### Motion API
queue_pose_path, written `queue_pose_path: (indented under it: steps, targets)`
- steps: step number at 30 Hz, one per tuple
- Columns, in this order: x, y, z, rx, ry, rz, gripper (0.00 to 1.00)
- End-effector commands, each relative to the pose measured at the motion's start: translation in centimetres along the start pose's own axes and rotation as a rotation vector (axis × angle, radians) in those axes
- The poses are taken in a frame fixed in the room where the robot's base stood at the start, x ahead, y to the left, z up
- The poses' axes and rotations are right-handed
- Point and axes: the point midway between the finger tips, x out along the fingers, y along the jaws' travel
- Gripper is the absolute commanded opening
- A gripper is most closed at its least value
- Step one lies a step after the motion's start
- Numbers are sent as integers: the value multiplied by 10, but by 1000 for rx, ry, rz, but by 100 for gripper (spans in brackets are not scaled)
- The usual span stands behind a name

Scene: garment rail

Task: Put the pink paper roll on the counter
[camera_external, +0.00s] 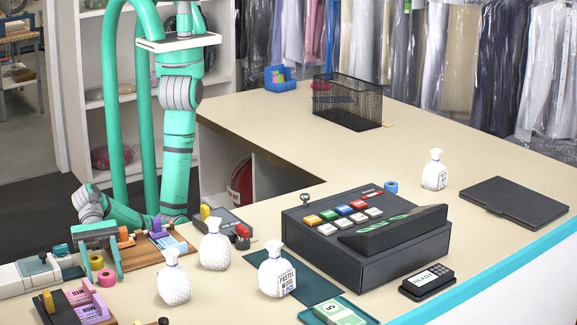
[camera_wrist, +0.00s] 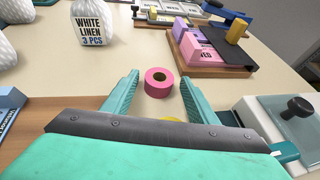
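The pink paper roll (camera_external: 106,278) appears to rest on the beige counter (camera_external: 250,101), at the front left in the external view. In the wrist view the pink roll (camera_wrist: 158,90) lies flat, with its dark core hole facing up. My gripper (camera_external: 103,271) is open and low over the counter; its fingers also show in the wrist view (camera_wrist: 160,78), one on each side of the roll. The roll is not clamped. I cannot tell whether it is between the fingertips or just beyond them.
White wrapped bundles (camera_external: 174,282) stand to the right. A cash register (camera_external: 365,240) is farther right.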

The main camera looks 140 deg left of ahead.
Motion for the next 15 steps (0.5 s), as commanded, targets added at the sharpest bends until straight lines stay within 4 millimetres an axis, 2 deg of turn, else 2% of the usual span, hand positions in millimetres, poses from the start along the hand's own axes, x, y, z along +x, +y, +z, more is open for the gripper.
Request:
queue_pose_path:
  steps: [4,8,15]
  targets:
    - [0,1,3,-2,-1,1,53]
    - [-12,1,4,-2,-1,0,53]
    - [-60,0,3,-1,-1,-2,53]
